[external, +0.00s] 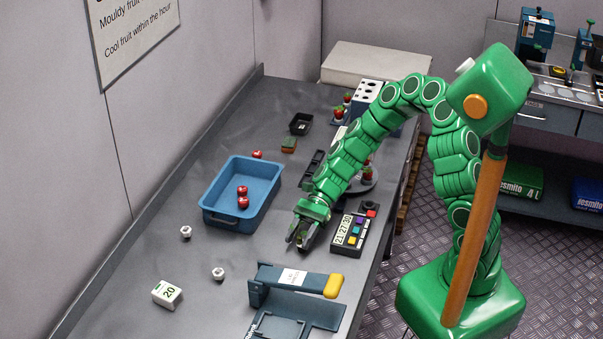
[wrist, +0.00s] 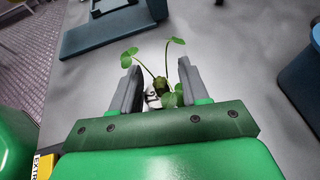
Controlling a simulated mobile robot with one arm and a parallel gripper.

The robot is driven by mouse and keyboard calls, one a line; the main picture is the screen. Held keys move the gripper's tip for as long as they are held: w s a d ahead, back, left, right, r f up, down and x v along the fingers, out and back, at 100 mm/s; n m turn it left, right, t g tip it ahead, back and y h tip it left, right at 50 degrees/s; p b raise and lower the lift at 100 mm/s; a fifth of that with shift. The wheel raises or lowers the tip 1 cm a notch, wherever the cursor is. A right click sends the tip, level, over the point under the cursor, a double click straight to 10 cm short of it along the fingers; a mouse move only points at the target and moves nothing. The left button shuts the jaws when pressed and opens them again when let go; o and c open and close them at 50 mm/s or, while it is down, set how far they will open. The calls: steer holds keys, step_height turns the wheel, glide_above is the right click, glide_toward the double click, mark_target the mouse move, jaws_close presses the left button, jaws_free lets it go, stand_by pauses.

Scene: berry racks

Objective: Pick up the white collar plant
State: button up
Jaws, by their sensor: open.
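The white collar plant (wrist: 158,84) shows in the wrist view, with green leaves on thin stems and a white part low down. It stands between the two fingers of my gripper (wrist: 155,88), which are apart on either side of it. I cannot tell whether either finger touches it. In the external view my gripper (external: 303,236) is low over the bench, left of the timer box. The plant is mostly hidden by the fingers there.
A blue tub (external: 217,216) with red fruit stands to the left. A timer box (external: 348,234) with coloured buttons is close on the right. White nut-like pieces (external: 218,273) lie on the open bench at left.

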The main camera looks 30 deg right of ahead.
mark_target(300, 236)
jaws_close()
steer(key=shift+r, duration=0.1)
steer(key=shift+r, duration=0.45)
step_height(300, 236, up, 2)
steer(key=shift+r, duration=0.1)
steer(key=s+d+r, duration=0.9)
steer(key=d, duration=0.1)
steer(key=shift+s+d+r, duration=0.15)
steer(key=shift+s+r, duration=0.15)
steer(key=shift+r, duration=0.05)
